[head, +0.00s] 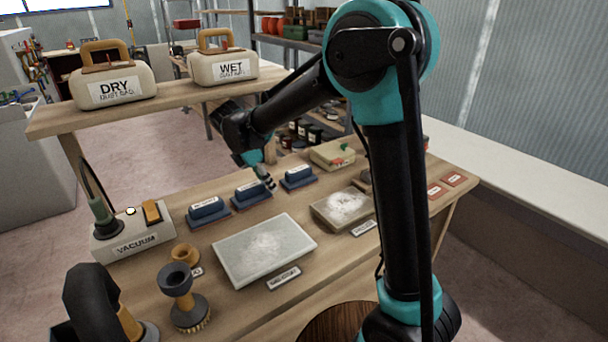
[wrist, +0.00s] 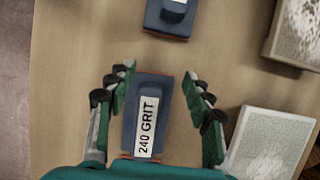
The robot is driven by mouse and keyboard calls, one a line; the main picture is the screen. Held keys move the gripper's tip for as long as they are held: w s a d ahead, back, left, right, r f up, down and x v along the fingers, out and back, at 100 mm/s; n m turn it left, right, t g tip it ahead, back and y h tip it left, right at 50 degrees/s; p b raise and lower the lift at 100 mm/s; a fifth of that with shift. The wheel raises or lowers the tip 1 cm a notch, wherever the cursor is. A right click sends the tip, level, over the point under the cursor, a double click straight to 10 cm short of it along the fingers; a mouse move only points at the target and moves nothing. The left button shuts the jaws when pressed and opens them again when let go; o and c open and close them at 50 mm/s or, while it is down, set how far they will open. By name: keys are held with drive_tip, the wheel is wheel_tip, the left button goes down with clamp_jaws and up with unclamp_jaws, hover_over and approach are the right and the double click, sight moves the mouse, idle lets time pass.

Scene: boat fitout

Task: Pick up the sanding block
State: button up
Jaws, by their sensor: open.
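Three blue sanding blocks stand in a row on the wooden bench: a left one (head: 207,208), a middle one (head: 249,191) and a right one (head: 298,174). In the wrist view, a blue block labelled "240 GRIT" (wrist: 147,118) lies between the fingers of my gripper (wrist: 160,88). It appears to be the middle block. The fingers are spread wide, with gaps on both sides, and do not visibly touch it. Its lower end is partly hidden by my gripper's body. In the head view my gripper (head: 264,172) hangs over the middle block.
Another blue block (wrist: 168,15) lies beyond the gripper. A pale dusty panel (head: 262,250) and a tan dusty panel (head: 344,208) lie beside the row. A vacuum box (head: 134,244) stands left.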

sight(298, 169)
drive_tip(key=w+d, duration=0.1)
drive_tip(key=d, duration=0.1)
drive_tip(key=w+d, duration=0.3)
drive_tip(key=d, duration=0.2)
drive_tip(key=shift+w, duration=0.35)
drive_tip(key=w+d, duration=0.2)
drive_tip(key=d, duration=0.1)
drive_tip(key=shift+w+d+f, duration=0.15)
drive_tip(key=shift+f, duration=0.4)
clamp_jaws()
